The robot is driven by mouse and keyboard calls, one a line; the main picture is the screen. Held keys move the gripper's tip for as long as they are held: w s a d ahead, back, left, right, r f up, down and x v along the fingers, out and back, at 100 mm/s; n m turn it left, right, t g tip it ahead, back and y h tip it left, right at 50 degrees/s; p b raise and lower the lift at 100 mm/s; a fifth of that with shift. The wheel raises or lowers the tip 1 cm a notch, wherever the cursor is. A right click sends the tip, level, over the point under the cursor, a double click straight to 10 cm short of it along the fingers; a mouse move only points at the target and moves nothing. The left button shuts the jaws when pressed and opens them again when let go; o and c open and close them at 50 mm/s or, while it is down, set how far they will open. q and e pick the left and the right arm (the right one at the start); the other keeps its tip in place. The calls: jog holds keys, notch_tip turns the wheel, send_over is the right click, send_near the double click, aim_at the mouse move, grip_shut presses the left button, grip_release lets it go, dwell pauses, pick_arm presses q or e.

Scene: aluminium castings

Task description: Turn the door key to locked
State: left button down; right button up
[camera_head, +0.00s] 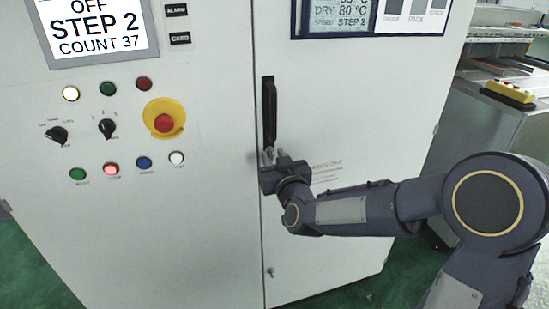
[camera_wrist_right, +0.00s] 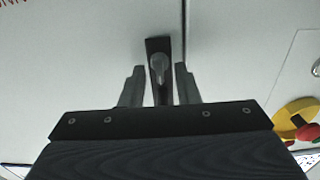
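The door key is a small grey piece (camera_wrist_right: 158,68) at the end of the black door handle plate (camera_wrist_right: 157,44) in the right wrist view. In the head view the tall black handle (camera_head: 269,105) stands upright beside the door seam, and the key is hidden or too small to make out by the gripper. My right gripper (camera_head: 270,157) is at the handle's lower end. In the wrist view its two fingers (camera_wrist_right: 158,72) stand apart, one on each side of the key, with a visible gap to it on both sides. My left gripper is in neither view.
The cabinet panel left of the seam carries knobs (camera_head: 58,135), lit buttons and a red emergency stop (camera_head: 164,123) on yellow. A small lock (camera_head: 270,271) sits low on the door. A display (camera_head: 338,16) is above. A yellow button box (camera_head: 509,92) stands at right.

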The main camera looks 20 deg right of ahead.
grip_shut()
jog(key=shift+f+m+b, duration=0.2)
jog(key=shift+m+b, duration=0.4)
jog(key=shift+b, duration=0.3)
jog(key=m+b, duration=0.4)
jog(key=b, duration=0.1)
jog(key=shift+m+b, duration=0.35)
jog(key=shift+m, duration=0.05)
jog(key=shift+d+m+b, duration=0.1)
jog(key=shift+m+b, duration=2.05)
jog(key=shift+m, duration=0.75)
jog(key=shift+r, duration=0.1)
